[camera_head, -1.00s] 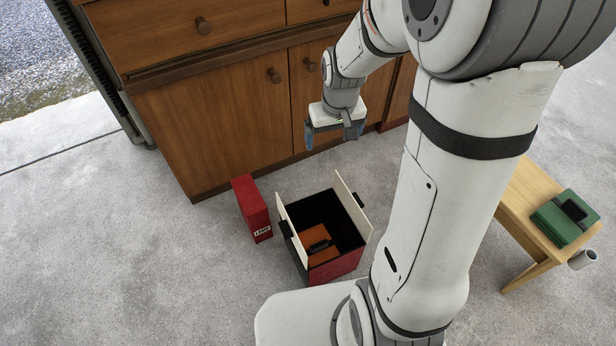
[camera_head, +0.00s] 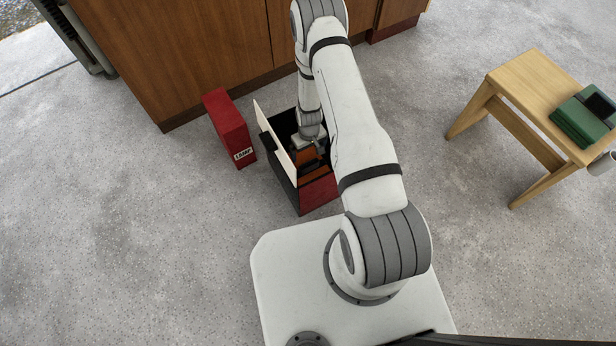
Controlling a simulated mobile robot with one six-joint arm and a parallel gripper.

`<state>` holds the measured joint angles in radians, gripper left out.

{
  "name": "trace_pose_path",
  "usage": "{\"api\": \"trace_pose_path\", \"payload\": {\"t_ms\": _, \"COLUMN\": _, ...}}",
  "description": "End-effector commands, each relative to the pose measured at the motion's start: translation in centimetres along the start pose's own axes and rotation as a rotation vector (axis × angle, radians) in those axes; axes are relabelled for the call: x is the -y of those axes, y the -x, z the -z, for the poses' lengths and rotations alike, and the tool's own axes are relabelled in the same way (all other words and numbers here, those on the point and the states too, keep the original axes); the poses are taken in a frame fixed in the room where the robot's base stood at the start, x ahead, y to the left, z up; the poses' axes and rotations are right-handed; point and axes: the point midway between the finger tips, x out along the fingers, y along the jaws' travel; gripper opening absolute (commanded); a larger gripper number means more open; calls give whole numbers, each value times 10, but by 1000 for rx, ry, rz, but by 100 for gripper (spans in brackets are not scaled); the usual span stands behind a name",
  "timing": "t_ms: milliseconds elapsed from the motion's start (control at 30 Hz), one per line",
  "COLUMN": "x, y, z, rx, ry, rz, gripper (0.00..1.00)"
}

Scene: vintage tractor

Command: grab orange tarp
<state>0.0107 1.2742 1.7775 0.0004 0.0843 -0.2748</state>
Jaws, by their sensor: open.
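The orange tarp (camera_head: 306,157) is a small folded orange block with a dark strap. It lies inside an open red box (camera_head: 318,192) with black inner walls and a raised cream flap. My gripper (camera_head: 308,150) points down into the box at the tarp. My arm hides much of the box's right side, and the fingertips are hard to make out against the dark inside. I cannot tell whether the fingers touch the tarp. The gripper is open.
A red box labelled LAMP (camera_head: 229,128) stands just left of the open box. A wooden cabinet (camera_head: 200,60) is behind. A small wooden table (camera_head: 530,90) with a green case (camera_head: 582,118) stands at the right. The floor at left is clear.

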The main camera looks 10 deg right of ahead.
Motion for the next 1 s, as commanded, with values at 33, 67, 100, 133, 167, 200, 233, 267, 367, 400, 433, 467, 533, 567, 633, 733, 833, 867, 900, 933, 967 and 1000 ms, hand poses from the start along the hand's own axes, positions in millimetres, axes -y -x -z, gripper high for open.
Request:
{"api": "trace_pose_path", "payload": {"t_ms": 33, "x": 1, "y": -16, "z": -4, "rx": 4, "ry": 3, "rz": 1, "gripper": 100}}
{"api": "trace_pose_path", "payload": {"t_ms": 67, "x": 1, "y": -20, "z": -5, "rx": 4, "ry": 5, "rz": 1, "gripper": 100}}
{"api": "trace_pose_path", "payload": {"t_ms": 100, "x": 2, "y": -26, "z": -6, "rx": 5, "ry": 6, "rz": 1, "gripper": 100}}
{"api": "trace_pose_path", "payload": {"t_ms": 133, "x": 2, "y": -30, "z": -7, "rx": 5, "ry": 7, "rz": 1, "gripper": 100}}
{"api": "trace_pose_path", "payload": {"t_ms": 167, "x": 2, "y": -33, "z": -7, "rx": 6, "ry": 7, "rz": 2, "gripper": 100}}
{"api": "trace_pose_path", "payload": {"t_ms": 200, "x": 2, "y": -38, "z": -8, "rx": 5, "ry": 8, "rz": 1, "gripper": 100}}
{"api": "trace_pose_path", "payload": {"t_ms": 233, "x": 2, "y": -42, "z": -8, "rx": 5, "ry": 8, "rz": 1, "gripper": 100}}
{"api": "trace_pose_path", "payload": {"t_ms": 267, "x": 2, "y": -45, "z": -8, "rx": 5, "ry": 8, "rz": 1, "gripper": 100}}
{"api": "trace_pose_path", "payload": {"t_ms": 367, "x": 3, "y": -55, "z": -8, "rx": 5, "ry": 8, "rz": 1, "gripper": 100}}
{"api": "trace_pose_path", "payload": {"t_ms": 400, "x": 3, "y": -57, "z": -8, "rx": 5, "ry": 8, "rz": 1, "gripper": 100}}
{"api": "trace_pose_path", "payload": {"t_ms": 433, "x": 3, "y": -59, "z": -8, "rx": 5, "ry": 8, "rz": 1, "gripper": 100}}
{"api": "trace_pose_path", "payload": {"t_ms": 467, "x": 3, "y": -62, "z": -8, "rx": 5, "ry": 8, "rz": 1, "gripper": 100}}
{"api": "trace_pose_path", "payload": {"t_ms": 533, "x": 4, "y": -72, "z": -9, "rx": 6, "ry": 8, "rz": 2, "gripper": 100}}
{"api": "trace_pose_path", "payload": {"t_ms": 567, "x": 4, "y": -77, "z": -10, "rx": 7, "ry": 8, "rz": 2, "gripper": 100}}
{"api": "trace_pose_path", "payload": {"t_ms": 633, "x": 4, "y": -89, "z": -11, "rx": 7, "ry": 8, "rz": 2, "gripper": 100}}
{"api": "trace_pose_path", "payload": {"t_ms": 733, "x": 4, "y": -101, "z": -11, "rx": 6, "ry": 8, "rz": 1, "gripper": 100}}
{"api": "trace_pose_path", "payload": {"t_ms": 833, "x": 4, "y": -105, "z": -11, "rx": 6, "ry": 8, "rz": 1, "gripper": 100}}
{"api": "trace_pose_path", "payload": {"t_ms": 867, "x": 4, "y": -105, "z": -11, "rx": 6, "ry": 8, "rz": 1, "gripper": 100}}
{"api": "trace_pose_path", "payload": {"t_ms": 900, "x": 4, "y": -104, "z": -11, "rx": 6, "ry": 8, "rz": 1, "gripper": 100}}
{"api": "trace_pose_path", "payload": {"t_ms": 933, "x": 4, "y": -104, "z": -11, "rx": 5, "ry": 9, "rz": 1, "gripper": 100}}
{"api": "trace_pose_path", "payload": {"t_ms": 967, "x": 4, "y": -104, "z": -11, "rx": 6, "ry": 9, "rz": 1, "gripper": 100}}
{"api": "trace_pose_path", "payload": {"t_ms": 1000, "x": 4, "y": -104, "z": -11, "rx": 6, "ry": 9, "rz": 1, "gripper": 100}}
